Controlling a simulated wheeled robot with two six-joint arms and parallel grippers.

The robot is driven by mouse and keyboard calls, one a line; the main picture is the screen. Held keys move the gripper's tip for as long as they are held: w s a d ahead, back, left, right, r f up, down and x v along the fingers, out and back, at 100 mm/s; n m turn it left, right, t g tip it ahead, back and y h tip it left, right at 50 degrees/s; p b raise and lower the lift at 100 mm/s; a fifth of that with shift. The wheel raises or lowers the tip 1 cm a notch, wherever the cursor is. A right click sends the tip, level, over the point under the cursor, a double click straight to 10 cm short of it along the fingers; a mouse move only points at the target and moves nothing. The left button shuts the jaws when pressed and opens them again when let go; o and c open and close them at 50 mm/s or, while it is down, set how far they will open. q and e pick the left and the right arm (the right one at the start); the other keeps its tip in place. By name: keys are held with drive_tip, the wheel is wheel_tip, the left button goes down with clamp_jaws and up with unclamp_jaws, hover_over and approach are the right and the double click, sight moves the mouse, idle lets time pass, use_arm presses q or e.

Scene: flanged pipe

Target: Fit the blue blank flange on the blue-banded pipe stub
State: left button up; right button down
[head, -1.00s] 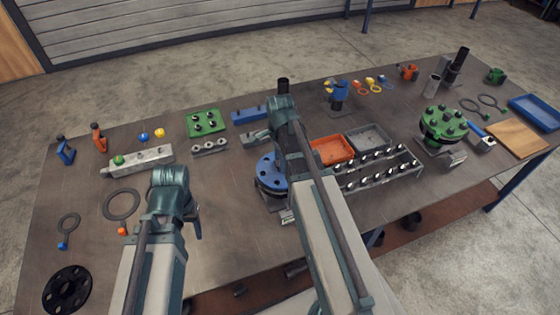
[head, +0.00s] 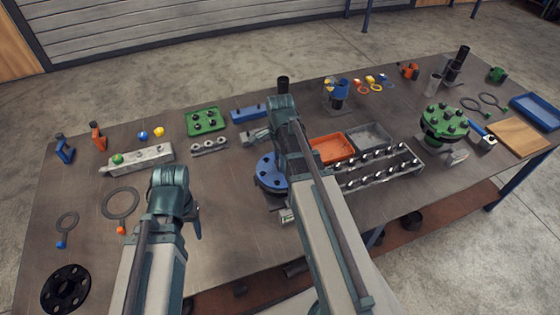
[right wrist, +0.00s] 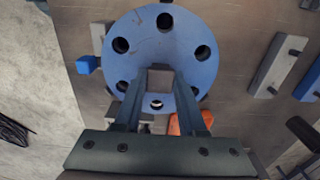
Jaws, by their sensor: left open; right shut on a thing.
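The blue blank flange (head: 268,172) is a round disc with a ring of holes, left of the orange tray in the head view. My right gripper (right wrist: 160,82) is shut on the grey block at its middle; the disc fills the upper middle of the right wrist view (right wrist: 128,25). A grey block shows under the flange's front edge. The blue-banded pipe stub is not clearly visible, and I cannot tell whether the flange rests on it. My left gripper (head: 178,205) is open and empty over the table's left front, its fingers mostly hidden by the wrist.
A green flanged fitting (head: 443,124) stands at the right. An orange tray (head: 331,148), a grey tray (head: 368,136) and a rack of bolts (head: 380,168) lie right of the flange. Bare table lies between my arms.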

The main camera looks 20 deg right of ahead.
drive_tip(key=shift+c, duration=2)
unclamp_jaws()
drive_tip(key=shift+r, duration=0.1)
wheel_tip(320, 180, up, 14)
drive_tip(key=p, duration=1.3)
drive_tip(key=shift+p, duration=0.4)
drive_tip(key=shift+f, duration=0.2)
